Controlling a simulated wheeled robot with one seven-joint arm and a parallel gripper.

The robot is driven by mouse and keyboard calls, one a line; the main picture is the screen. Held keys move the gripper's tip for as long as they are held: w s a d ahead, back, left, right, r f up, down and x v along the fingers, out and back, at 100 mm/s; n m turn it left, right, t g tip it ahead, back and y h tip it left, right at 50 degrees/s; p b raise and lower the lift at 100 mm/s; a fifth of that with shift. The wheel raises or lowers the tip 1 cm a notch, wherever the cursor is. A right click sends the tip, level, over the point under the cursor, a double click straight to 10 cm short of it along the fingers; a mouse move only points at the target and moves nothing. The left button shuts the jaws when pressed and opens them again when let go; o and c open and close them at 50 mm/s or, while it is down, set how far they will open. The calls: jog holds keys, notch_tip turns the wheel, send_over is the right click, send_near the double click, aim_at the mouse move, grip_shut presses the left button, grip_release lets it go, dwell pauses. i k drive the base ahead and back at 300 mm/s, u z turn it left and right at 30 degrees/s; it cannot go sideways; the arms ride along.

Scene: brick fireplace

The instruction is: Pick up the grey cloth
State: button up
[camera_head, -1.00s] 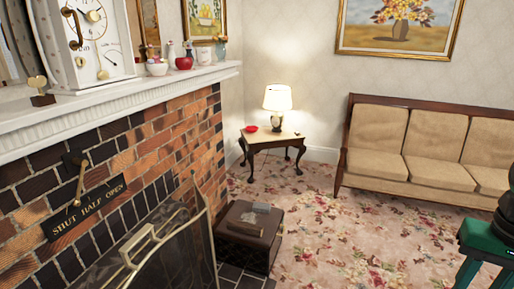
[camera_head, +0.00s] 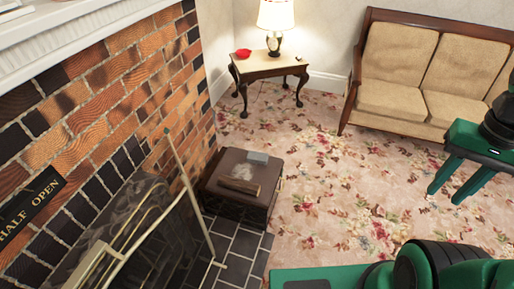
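A dark brown box (camera_head: 240,208) stands on the floor beside the fireplace. On its top lie a small light grey piece (camera_head: 257,158) at the back, a pale crumpled patch (camera_head: 242,172) in the middle and a brown block (camera_head: 239,187) in front. I cannot tell for sure which of the two pale things is the grey cloth. My green gripper (camera_head: 451,201) is at the right, its two fingers apart with nothing between them. In the picture it is well to the right of the box, apart from it.
The fireplace screen (camera_head: 165,240) stands left of the box, against the brick wall (camera_head: 110,90). A beige sofa (camera_head: 395,82) stands back right. The flowered carpet (camera_head: 330,180) between is clear.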

aim_at(256, 157)
jog(key=i, duration=1.3)
jog(key=u, duration=0.5)
